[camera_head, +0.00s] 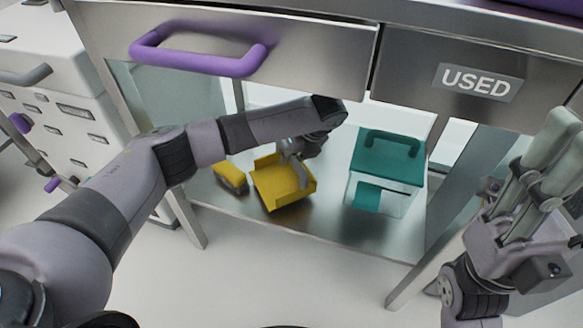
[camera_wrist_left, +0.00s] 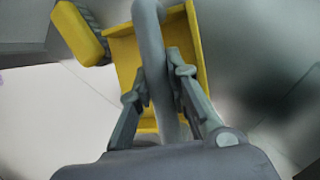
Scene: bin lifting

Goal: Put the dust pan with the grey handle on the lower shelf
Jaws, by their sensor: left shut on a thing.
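The yellow dust pan (camera_head: 271,189) is at the lower shelf (camera_head: 335,222), under the metal table. Its grey handle (camera_wrist_left: 155,50) passes between the fingers of my left gripper (camera_wrist_left: 160,88) in the left wrist view. My left gripper (camera_head: 297,158) is shut on this handle, reaching in under the drawer. I cannot tell whether the pan rests fully on the shelf or hangs just above it. My right gripper (camera_head: 540,170) is at the right edge in the head view, away from the pan. Its fingers point up with a gap between them, and it looks empty.
A yellow brush (camera_head: 230,177) lies left of the pan. A clear box with a teal lid (camera_head: 388,157) stands right of it on the shelf. A purple drawer handle (camera_head: 200,60) juts out above my left arm. Table legs (camera_head: 190,215) flank the shelf.

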